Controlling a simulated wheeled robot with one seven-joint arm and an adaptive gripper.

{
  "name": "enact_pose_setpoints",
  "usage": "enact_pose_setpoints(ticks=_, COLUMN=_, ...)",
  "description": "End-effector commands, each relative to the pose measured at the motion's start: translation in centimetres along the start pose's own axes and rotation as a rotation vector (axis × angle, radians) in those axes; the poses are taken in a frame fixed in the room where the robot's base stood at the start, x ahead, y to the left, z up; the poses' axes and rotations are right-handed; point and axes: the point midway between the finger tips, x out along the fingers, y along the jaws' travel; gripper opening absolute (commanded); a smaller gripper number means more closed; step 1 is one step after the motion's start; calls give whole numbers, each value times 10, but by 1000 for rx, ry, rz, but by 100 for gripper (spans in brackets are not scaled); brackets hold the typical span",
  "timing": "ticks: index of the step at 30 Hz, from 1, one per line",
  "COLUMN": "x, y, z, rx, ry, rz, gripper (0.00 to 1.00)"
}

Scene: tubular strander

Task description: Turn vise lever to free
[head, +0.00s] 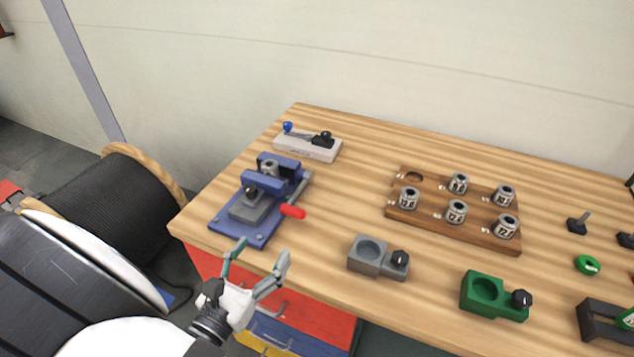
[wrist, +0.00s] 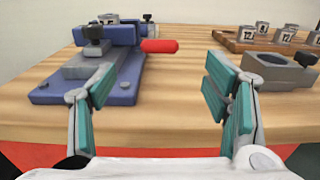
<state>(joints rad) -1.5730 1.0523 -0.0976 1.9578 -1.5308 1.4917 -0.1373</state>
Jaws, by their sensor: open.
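A blue vise (head: 262,199) stands near the left front corner of the wooden table. A lever with a red handle (head: 293,211) sticks out from its right side. In the wrist view the vise (wrist: 128,62) is at the upper left and the red handle (wrist: 159,46) points right, above the gap between my fingers. My gripper (head: 263,254) is open and empty, just off the table's front edge, in front of the vise and apart from the lever. It also shows in the wrist view (wrist: 165,95). The far end of the lever is hidden by the vise.
A grey holder (head: 378,257) and a green holder (head: 494,297) with black knobs stand along the table's front. A wooden rack (head: 430,216) carries several marked dies. A clamp block (head: 307,148) stands behind the vise. Drawers (head: 319,313) are under the table; a black spool (head: 115,215) is at left.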

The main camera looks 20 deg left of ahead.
Motion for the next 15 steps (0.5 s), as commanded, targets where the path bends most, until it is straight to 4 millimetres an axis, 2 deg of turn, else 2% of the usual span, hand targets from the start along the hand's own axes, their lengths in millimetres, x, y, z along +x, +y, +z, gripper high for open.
enact_pose_setpoints(ticks=5, x=21, y=-1, z=-1, rx=0, ry=-1, rz=-3, gripper=70)
enact_pose_setpoints(ticks=15, x=88, y=-2, z=-2, rx=2, ry=0, rz=-6, gripper=70)
